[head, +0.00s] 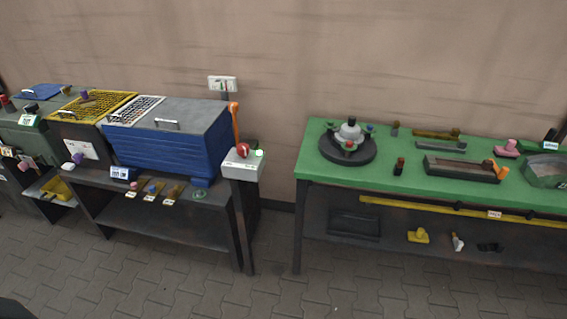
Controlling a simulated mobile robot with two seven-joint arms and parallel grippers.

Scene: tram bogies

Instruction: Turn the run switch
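A light grey control box (241,167) stands on a dark post at the right end of the left bench. A red knob (243,149) sits on its top, and a small pale, greenish round piece (259,153) is beside it. The red knob looks like the run switch, but no readable label confirms this. Its exact turn position is too small to tell. Neither of my grippers shows in the head view, and nothing is seen touching the box.
A blue bin (168,152) with a grey lid stands left of the box, with an orange lever (234,121) at its right end. A green-topped bench (395,179) is to the right. Paved floor (275,245) is free between the benches.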

